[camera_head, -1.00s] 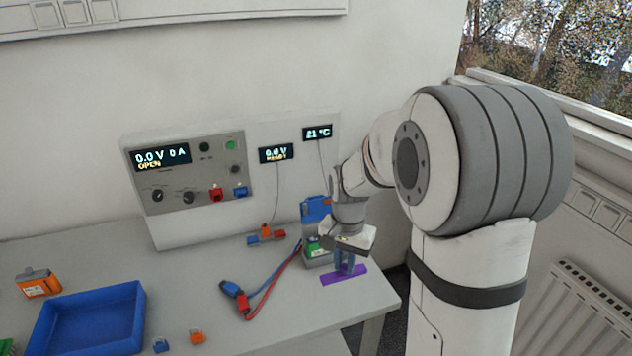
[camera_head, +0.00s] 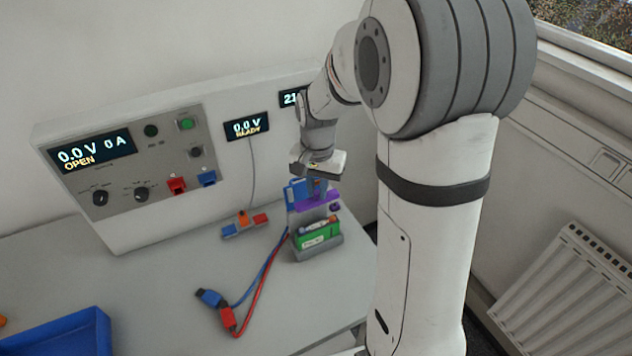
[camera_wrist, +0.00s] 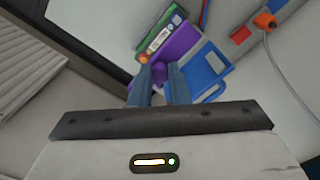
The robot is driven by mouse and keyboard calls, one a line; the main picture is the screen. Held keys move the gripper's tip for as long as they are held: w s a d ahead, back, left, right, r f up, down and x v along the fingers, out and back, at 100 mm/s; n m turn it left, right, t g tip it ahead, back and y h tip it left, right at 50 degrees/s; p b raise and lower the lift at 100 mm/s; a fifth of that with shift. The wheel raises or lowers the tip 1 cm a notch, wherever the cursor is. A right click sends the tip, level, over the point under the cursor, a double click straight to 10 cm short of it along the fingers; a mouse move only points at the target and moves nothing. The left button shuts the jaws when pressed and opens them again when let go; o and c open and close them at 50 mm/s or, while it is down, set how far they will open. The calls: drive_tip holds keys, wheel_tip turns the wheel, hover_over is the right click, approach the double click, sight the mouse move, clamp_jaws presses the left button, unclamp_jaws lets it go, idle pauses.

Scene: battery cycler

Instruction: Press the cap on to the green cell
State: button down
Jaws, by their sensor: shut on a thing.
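The green cell (camera_head: 319,238) sits upright in a grey holder (camera_head: 320,252) near the right end of the table. The purple cap (camera_head: 318,203) is a long bar with a knob. My gripper (camera_head: 319,188) is shut on it and holds it up off the table. In the head view the cap appears above and behind the cell. The wrist view shows the cap (camera_wrist: 180,45) at my fingertips (camera_wrist: 160,72), beside the green cell (camera_wrist: 160,38). I see no clear contact between cap and cell. My fingers hide part of the cap.
Red and blue leads with plugs (camera_head: 218,308) lie left of the holder. A cycler panel (camera_head: 130,165) stands at the back, with a small connector block (camera_head: 244,225) before it. A blue tray (camera_head: 60,335) is front left.

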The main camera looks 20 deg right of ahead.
drive_tip(key=shift+f+b, duration=2.35)
drive_tip(key=shift+f, duration=1.15)
drive_tip(key=shift+f+b, duration=0.55)
drive_tip(key=shift+b, duration=0.1)
drive_tip(key=c, duration=1.3)
unclamp_jaws()
drive_tip(key=shift+o, duration=0.5)
drive_tip(key=o, duration=0.4)
drive_tip(key=shift+r+p, duration=2.5)
drive_tip(key=shift+r, duration=1.05)
